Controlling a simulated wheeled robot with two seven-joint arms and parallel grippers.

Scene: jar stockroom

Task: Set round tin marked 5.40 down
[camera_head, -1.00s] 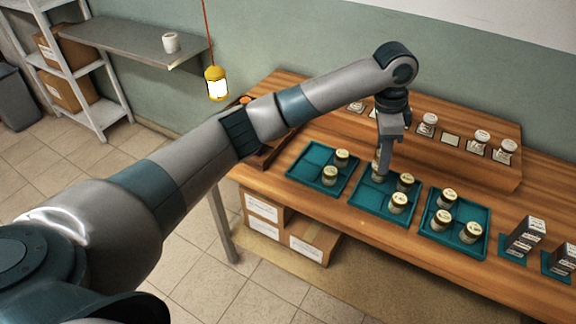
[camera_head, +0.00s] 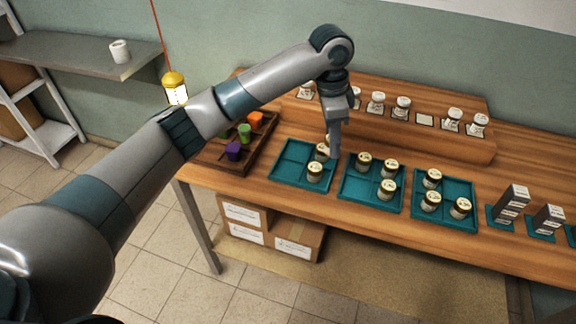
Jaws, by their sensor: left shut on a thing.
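My left gripper (camera_head: 334,157) points down at the right edge of the left teal tray (camera_head: 284,179). It is shut on a round tin (camera_head: 321,148), which shows beside the fingers and is partly hidden by them. I cannot read its mark, nor tell whether it touches the tray. Another round tin (camera_head: 314,172) stands in front of it in that tray. The middle teal tray (camera_head: 358,195) holds three similar tins, one of them (camera_head: 364,162) just right of my gripper. The right teal tray (camera_head: 447,221) holds three more. My right gripper is out of view.
A raised wooden shelf (camera_head: 440,145) behind the trays carries several white-labelled jars. A dark wooden crate (camera_head: 213,155) with coloured jars stands left, partly behind my arm. Dark boxes (camera_head: 511,203) stand at the right. A yellow lamp (camera_head: 175,88) hangs at the left.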

